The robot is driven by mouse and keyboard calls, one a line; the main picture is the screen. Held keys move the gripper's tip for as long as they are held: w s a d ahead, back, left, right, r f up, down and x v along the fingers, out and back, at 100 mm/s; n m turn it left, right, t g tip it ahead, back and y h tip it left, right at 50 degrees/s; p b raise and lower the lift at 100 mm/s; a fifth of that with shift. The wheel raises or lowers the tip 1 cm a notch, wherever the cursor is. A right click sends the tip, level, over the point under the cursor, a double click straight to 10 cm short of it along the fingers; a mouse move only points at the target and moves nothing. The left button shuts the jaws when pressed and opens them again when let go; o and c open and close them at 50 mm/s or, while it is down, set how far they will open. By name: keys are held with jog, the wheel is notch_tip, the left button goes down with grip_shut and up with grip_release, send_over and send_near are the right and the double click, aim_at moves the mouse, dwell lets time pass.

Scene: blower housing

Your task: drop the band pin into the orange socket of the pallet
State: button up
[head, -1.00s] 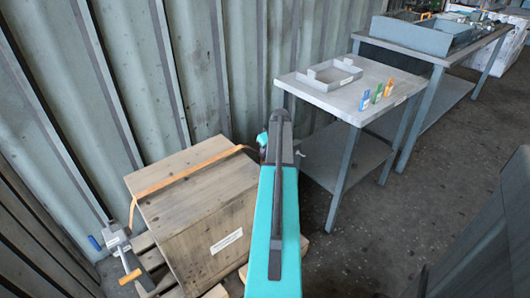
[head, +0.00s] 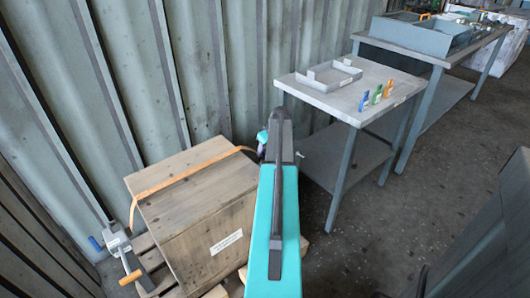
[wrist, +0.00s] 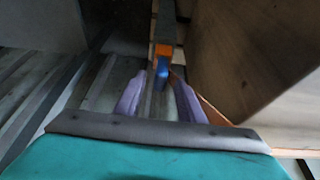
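My gripper (wrist: 160,95) shows in the wrist view as two purple fingers spread apart, with visible gaps beside the blue piece. A small blue piece (wrist: 161,72), likely the band pin, shows upright between and beyond the fingertips. An orange block (wrist: 163,50), likely the socket, is directly behind the blue piece; I cannot tell how deep the pin sits in it. In the head view my teal arm hides most of the gripper and the socket, beside the crate's far right corner. The wooden pallet (head: 150,280) lies under the crate.
A wooden crate (head: 195,205) with an orange band (head: 185,175) stands close to the gripper. A clamp-like tool (head: 122,255) is at its left. The ribbed wall rises behind. A grey table (head: 350,98) with a tray and small coloured pieces stands right.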

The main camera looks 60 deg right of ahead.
notch_tip(320, 180, up, 9)
jog(key=p, duration=0.4)
jog(key=shift+p, duration=0.35)
jog(key=w+a+r+p, duration=0.1)
jog(key=w+a+r, duration=0.2)
jog(key=w+a, duration=0.2)
jog(key=w+a+r+n+p, duration=0.1)
jog(key=w+a+r, duration=0.3)
jog(key=a, duration=0.4)
jog(key=w+a+r+p, duration=0.1)
jog(key=w+a+r, duration=0.2)
jog(key=w+a, duration=0.3)
jog(key=shift+w+a+r+y, duration=0.3)
jog(key=shift+w+a, duration=0.05)
jog(key=shift+a, duration=0.15)
